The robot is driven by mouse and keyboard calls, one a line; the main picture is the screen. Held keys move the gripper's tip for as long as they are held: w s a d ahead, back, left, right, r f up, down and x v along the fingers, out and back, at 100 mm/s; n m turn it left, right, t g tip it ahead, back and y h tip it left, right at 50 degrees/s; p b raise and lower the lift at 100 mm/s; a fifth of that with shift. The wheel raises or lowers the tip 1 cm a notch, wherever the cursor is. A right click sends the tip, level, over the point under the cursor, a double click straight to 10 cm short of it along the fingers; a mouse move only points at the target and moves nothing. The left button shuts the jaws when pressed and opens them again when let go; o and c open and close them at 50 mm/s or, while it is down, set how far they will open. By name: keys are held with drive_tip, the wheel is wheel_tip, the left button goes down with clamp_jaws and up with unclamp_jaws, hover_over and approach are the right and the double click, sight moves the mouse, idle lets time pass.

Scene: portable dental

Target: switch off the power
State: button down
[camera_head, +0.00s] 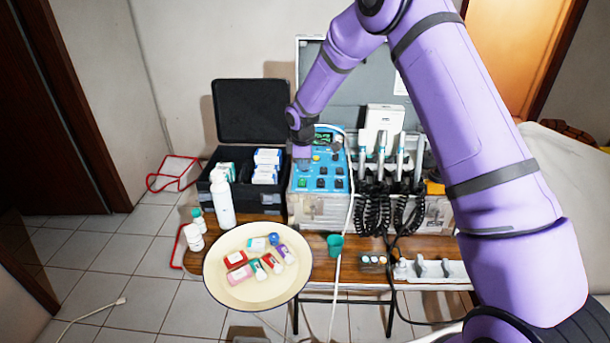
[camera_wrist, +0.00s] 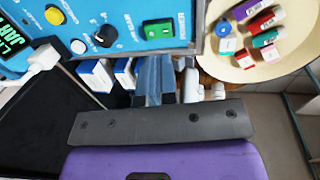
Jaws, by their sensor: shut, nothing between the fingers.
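The dental unit has a blue control panel (camera_head: 335,172) on top, in the middle of the table. A green rocker switch (camera_wrist: 158,30) beside the word POWER sits near the panel's edge in the wrist view. It also shows at the panel's left front corner in the head view (camera_head: 302,183). My gripper (camera_wrist: 155,68) is shut and empty, with its fingertips close to the panel edge beside the green switch. I cannot tell whether they touch the unit. In the head view my gripper (camera_head: 302,152) is over the panel's left side, behind the switch.
A black dial (camera_wrist: 105,36), a white button (camera_wrist: 78,46) and a yellow button (camera_wrist: 54,15) sit near the switch. An open black case (camera_head: 245,190) stands left of the unit. Handpieces (camera_head: 381,145) stand to its right. A round tray (camera_head: 232,290) holds several small containers in front.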

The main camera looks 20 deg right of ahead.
wheel_tip(320, 180, up, 7)
drive_tip(key=s, duration=0.1)
drive_tip(key=shift+a, duration=0.15)
drive_tip(key=shift+r, duration=0.1)
drive_tip(key=shift+w+r, duration=0.2)
drive_tip(key=shift+w, duration=0.35)
